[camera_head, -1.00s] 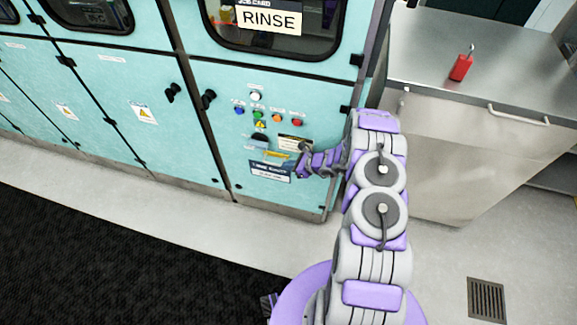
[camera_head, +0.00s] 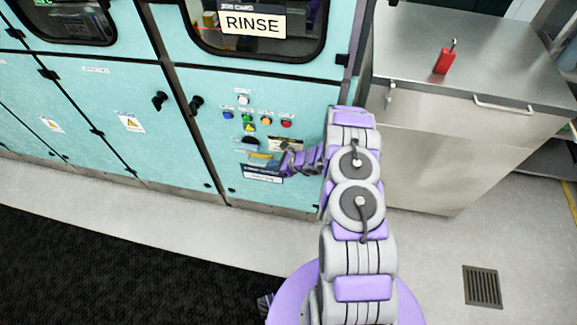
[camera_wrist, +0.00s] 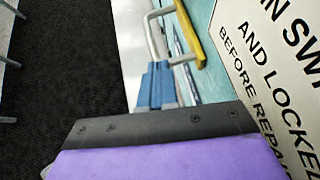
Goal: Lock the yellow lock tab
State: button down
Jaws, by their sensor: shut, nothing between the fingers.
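The yellow lock tab (camera_head: 261,156) is a small bar low on the teal cabinet panel, below a black switch (camera_head: 250,143). In the wrist view the yellow tab (camera_wrist: 190,32) runs slanting near the top. A bent grey rod (camera_wrist: 153,38) stands beside it and rises from a blue piece (camera_wrist: 155,86). I cannot tell whether the rod or blue piece touches the tab or belongs to my gripper. My gripper (camera_head: 285,160) is shut and empty, just right of the tab. Its purple and black body fills the wrist view's lower edge and hides what lies behind.
A white warning sign (camera_wrist: 285,65) stands close on the right in the wrist view. Several coloured buttons (camera_head: 265,118) sit above the switch, and a dark label (camera_head: 262,173) below. A red padlock-like object (camera_head: 443,63) stands on the steel counter (camera_head: 505,65). Floor left of my arm is clear.

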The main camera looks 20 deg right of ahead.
jog(key=s+f+p+v, duration=0.1)
jog(key=p+v, duration=0.2)
jog(key=v, duration=1)
jog(key=shift+d+f, duration=0.2)
jog(key=shift+d, duration=0.1)
